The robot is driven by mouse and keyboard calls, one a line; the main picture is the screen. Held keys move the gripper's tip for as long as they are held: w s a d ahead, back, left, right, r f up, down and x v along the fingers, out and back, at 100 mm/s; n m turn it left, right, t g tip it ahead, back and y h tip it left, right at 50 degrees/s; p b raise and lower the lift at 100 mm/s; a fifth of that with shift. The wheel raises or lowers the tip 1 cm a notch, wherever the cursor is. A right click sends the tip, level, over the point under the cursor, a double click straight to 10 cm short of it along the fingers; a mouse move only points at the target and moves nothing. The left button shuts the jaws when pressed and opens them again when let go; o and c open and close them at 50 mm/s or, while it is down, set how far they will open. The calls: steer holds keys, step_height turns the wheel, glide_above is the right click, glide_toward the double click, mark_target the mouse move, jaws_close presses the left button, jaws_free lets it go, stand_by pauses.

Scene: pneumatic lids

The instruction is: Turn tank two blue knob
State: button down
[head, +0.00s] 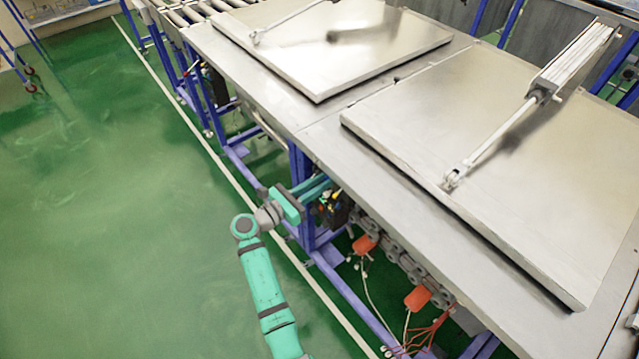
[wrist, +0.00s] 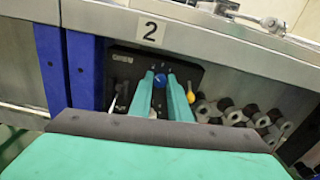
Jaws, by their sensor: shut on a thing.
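The tank two blue knob (wrist: 160,81) is on a black control panel (wrist: 124,68) under a label with the number 2 (wrist: 150,31). My gripper (wrist: 160,76) reaches to the panel, its two teal fingers on either side of the blue knob and shut on it. In the head view my gripper (head: 322,186) is at the panel (head: 339,211) below the table edge; the blue knob cannot be made out there. The knob's exact angle is too small to tell.
A yellow knob (wrist: 190,97) sits right of the fingers. A blue frame post (wrist: 84,70) stands left of the panel. Steel tank lids (head: 520,150) lie flat on the metal table above. Orange parts (head: 417,298) hang with cables below. Green floor (head: 110,200) is clear at left.

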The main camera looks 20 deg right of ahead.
steer(key=shift+f, duration=0.1)
steer(key=c, duration=1.7)
jaws_free()
steer(key=shift+o, duration=0.2)
steer(key=shift+a, duration=0.15)
steer(key=v, duration=1)
steer(key=shift+a, duration=0.3)
steer(key=shift+s, duration=0.15)
